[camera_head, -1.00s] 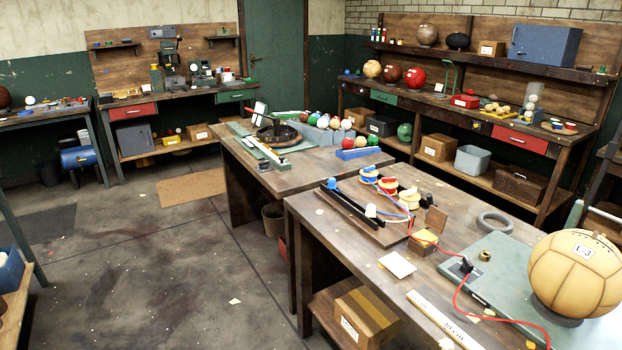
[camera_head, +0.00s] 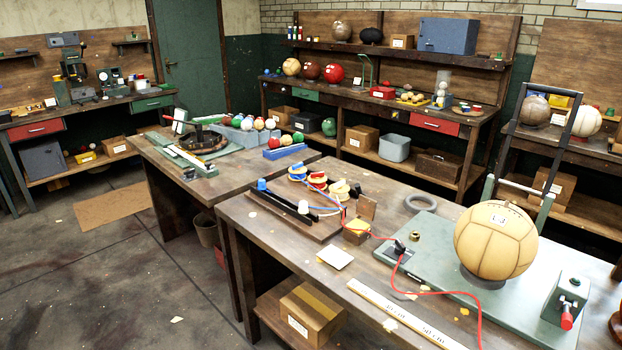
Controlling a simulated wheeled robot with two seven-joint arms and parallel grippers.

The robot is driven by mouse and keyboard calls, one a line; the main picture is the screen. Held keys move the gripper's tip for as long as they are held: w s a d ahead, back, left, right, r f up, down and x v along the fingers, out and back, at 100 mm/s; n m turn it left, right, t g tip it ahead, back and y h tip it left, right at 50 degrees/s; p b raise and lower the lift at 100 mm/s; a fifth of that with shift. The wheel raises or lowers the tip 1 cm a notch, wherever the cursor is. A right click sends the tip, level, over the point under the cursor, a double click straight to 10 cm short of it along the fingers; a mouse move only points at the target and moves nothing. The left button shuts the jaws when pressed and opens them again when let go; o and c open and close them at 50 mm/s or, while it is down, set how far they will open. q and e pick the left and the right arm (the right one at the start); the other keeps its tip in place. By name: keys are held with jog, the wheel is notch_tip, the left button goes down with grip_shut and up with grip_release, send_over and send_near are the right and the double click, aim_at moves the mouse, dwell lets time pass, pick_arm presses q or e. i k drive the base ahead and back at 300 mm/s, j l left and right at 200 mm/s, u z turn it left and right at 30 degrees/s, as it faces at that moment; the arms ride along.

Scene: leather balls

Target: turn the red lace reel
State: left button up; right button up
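Several small lace reels with pale yellow flanges stand in a row on a wooden board on the near bench. One reel with red on it (camera_head: 317,178) sits in the middle, between a reel at the back (camera_head: 297,171) and one at the front (camera_head: 340,190). The reels are small here, and I cannot tell which way any of them is turned. A red lace (camera_head: 433,293) runs from near the reels past a dark clip on the green plate and over the bench's front edge. Neither of my grippers is in view.
A tan stitched ball (camera_head: 495,240) sits on the green plate (camera_head: 440,243), with a red-handled green box (camera_head: 567,300) to its right. Black rails (camera_head: 285,205) lie left of the reels. A grey ring (camera_head: 420,203) and a white ruler (camera_head: 405,315) lie on the bench.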

aim_at(319, 179)
jog(key=i+j, duration=0.55)
jog(key=i+j+u, duration=0.15)
jog(key=i+j, duration=0.4)
jog(key=i, duration=0.2)
jog(key=i+j, duration=0.5)
jog(key=i, duration=0.15)
jog(key=u, duration=0.05)
